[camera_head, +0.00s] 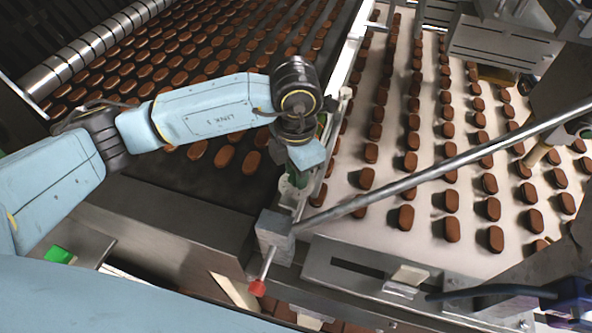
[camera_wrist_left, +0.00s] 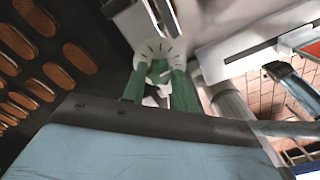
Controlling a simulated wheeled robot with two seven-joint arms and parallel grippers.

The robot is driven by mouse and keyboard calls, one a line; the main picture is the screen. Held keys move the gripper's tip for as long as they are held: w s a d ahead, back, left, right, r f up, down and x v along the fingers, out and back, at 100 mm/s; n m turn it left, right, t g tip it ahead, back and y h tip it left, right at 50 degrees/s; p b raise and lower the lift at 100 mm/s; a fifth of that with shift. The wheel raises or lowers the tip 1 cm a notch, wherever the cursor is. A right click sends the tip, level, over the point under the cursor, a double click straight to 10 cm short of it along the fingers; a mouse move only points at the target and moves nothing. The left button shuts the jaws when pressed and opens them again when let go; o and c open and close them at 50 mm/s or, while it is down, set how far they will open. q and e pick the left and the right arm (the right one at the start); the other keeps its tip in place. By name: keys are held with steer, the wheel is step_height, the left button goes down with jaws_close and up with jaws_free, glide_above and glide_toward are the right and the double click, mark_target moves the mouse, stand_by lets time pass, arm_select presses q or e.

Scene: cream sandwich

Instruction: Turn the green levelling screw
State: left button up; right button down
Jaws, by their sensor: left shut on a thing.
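The green levelling screw (camera_wrist_left: 160,70) shows in the left wrist view in front of a pale round dial with dark tick marks (camera_wrist_left: 152,48). My left gripper (camera_wrist_left: 160,80) has green fingers, one on each side of the screw, and is shut on it. In the head view my left gripper (camera_head: 297,178) points down beside the edge of the pale belt, below the dark wrist joint. The wrist hides most of the screw there. My right gripper is in neither view.
A dark belt (camera_head: 206,186) with rows of brown biscuits lies left, and a pale belt (camera_head: 385,210) with more biscuits lies right. A slanted metal rod (camera_head: 440,167) crosses the pale belt to a grey block (camera_head: 273,228). A red knob (camera_head: 257,288) sticks out below it.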

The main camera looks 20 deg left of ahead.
arm_select(q)
steer(key=shift+s+f+n, duration=0.1)
steer(key=shift+n, duration=0.2)
steer(key=o, duration=1)
step_height(320, 180, up, 14)
steer(key=shift+f+b, duration=0.25)
steer(key=shift+b, duration=0.4)
